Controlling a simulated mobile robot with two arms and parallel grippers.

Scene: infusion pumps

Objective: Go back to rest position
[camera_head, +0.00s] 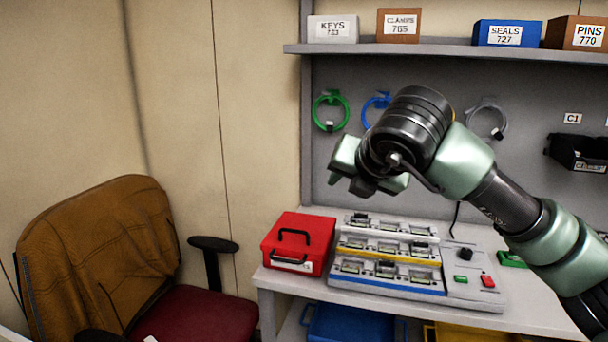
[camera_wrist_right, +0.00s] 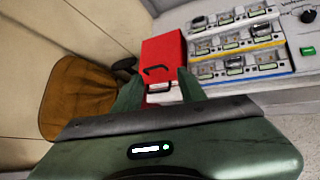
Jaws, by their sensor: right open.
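My right arm reaches in from the right in the head view, and its gripper (camera_head: 366,172) hangs in the air above the bench, in front of the grey back panel. In the right wrist view the two fingers of the right gripper (camera_wrist_right: 160,92) stand apart with nothing between them. Behind them the red box (camera_wrist_right: 163,58) shows some distance away. The gripper touches nothing that I can see. My left gripper is in neither view.
A red box (camera_head: 298,243) with a black handle and a rack of several small devices (camera_head: 388,256) stand on the bench (camera_head: 540,312). A brown chair (camera_head: 98,255) is at left. A shelf (camera_head: 440,49) with labelled boxes runs above. Cable rings (camera_head: 330,110) hang on the panel.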

